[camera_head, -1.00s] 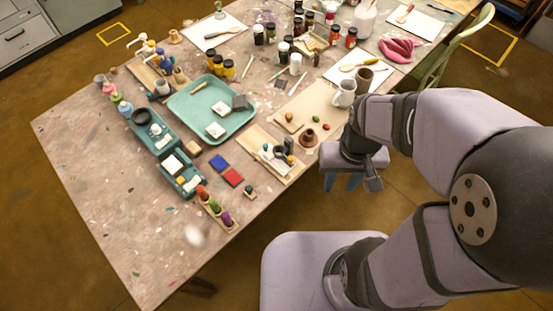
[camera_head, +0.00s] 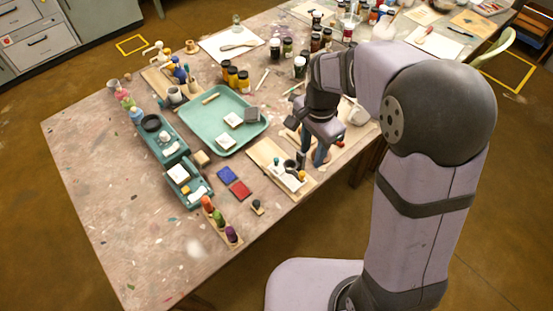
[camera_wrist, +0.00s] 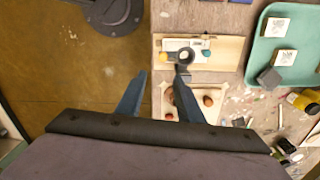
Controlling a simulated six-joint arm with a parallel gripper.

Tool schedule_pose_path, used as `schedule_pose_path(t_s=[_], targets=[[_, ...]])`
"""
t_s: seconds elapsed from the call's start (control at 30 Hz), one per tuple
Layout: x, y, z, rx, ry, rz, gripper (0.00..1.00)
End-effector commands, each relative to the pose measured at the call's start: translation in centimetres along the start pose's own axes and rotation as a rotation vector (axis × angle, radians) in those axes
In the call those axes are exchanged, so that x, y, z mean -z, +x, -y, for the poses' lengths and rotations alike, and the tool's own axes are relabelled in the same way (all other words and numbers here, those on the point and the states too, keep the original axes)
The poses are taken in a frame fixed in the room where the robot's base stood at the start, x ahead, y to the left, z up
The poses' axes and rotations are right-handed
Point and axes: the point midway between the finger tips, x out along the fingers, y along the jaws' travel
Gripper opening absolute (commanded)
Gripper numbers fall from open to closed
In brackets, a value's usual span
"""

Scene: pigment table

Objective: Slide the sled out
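A wooden board (camera_head: 263,150) lies at the table's near right edge. On it sits a small pale sled-like piece (camera_head: 287,180) with a dark ring (camera_head: 290,166) and a yellow knob; I cannot tell for sure which part is the sled. The wrist view shows the pale piece (camera_wrist: 182,45), the dark ring (camera_wrist: 186,58) and the board (camera_wrist: 225,54) near the table edge. My gripper (camera_head: 314,158) is above the table edge beside the board, fingers pointing down. In the wrist view my gripper (camera_wrist: 158,88) is open and empty, its right finger close to the ring's dark stem.
A teal tray (camera_head: 207,141) with white blocks lies behind the board. Blue and red pads (camera_head: 241,189), a rack of coloured pegs (camera_head: 218,219) and teal bins (camera_head: 186,198) stand to the left. Another board with small round items (camera_wrist: 205,110) lies near my right finger.

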Motion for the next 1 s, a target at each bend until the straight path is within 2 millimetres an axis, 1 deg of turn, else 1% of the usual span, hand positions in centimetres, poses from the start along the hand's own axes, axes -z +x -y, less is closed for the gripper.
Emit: schedule_pose_path(t_s=[0.03, 0.1, 0.2, 0.3, 0.4, 0.53, 0.77, 0.87, 1.0], targets=[[-0.4, 1.3, 1.9, -0.001, 0.079, 0.000, 0.34], [-0.8, 2.1, 4.0, -0.002, 0.199, 0.001, 0.34], [-1.6, 3.2, 6.7, -0.001, 0.353, 0.000, 0.34], [-2.4, 4.0, 8.7, 0.000, 0.478, 0.000, 0.34], [-3.0, 4.7, 10.1, 0.000, 0.568, 0.000, 0.34], [-3.5, 5.0, 11.0, 0.000, 0.634, 0.000, 0.34], [-3.6, 5.2, 11.2, 0.000, 0.655, 0.000, 0.34], [-3.6, 5.7, 11.2, -0.001, 0.654, 0.000, 0.34], [-3.6, 7.2, 11.1, -0.003, 0.653, 0.000, 0.34]])
